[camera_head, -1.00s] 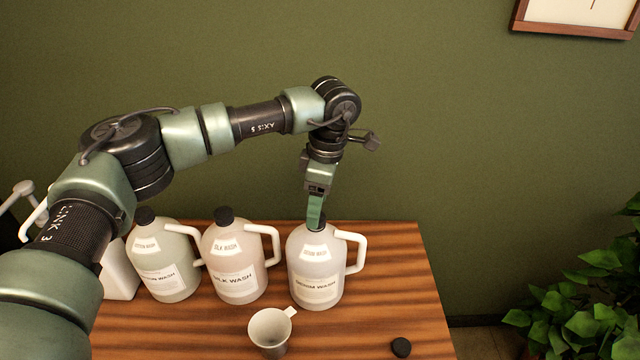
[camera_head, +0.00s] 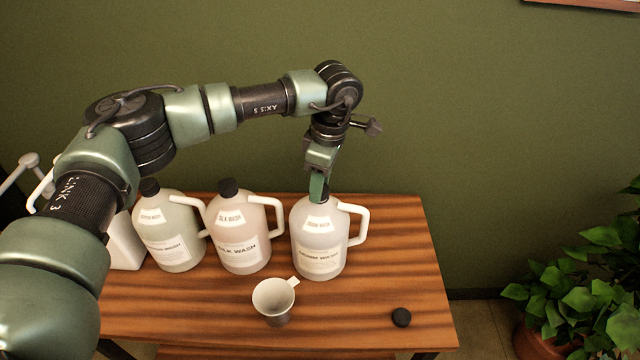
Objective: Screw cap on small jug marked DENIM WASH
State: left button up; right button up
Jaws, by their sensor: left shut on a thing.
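The small jug marked DENIM WASH (camera_head: 318,241) stands upright at the right of a row of jugs, its white handle to the right. Another black cap (camera_head: 401,317) lies loose on the table near the front right. My right gripper is not in view.
The jug marked SILK WASH (camera_head: 238,240) and another capped jug (camera_head: 172,243) stand to the left on the wooden table (camera_head: 385,270). A white measuring cup (camera_head: 272,297) stands in front. A leafy plant (camera_head: 590,290) is beyond the table's right side.

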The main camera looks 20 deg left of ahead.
pick_arm(q)
jog(key=m+b, duration=0.1)
jog(key=m, duration=0.3)
jog(key=shift+f+t, duration=0.1)
jog(key=shift+t, duration=0.2)
jog(key=m+b, duration=0.1)
jog(key=m, duration=0.3)
jog(key=m+b, duration=0.1)
jog(key=m, duration=0.2)
jog(key=shift+t+h, duration=0.3)
jog(key=shift+h, duration=0.1)
jog(key=m, duration=0.2)
jog(key=shift+m, duration=0.4)
jog(key=o, duration=1.3)
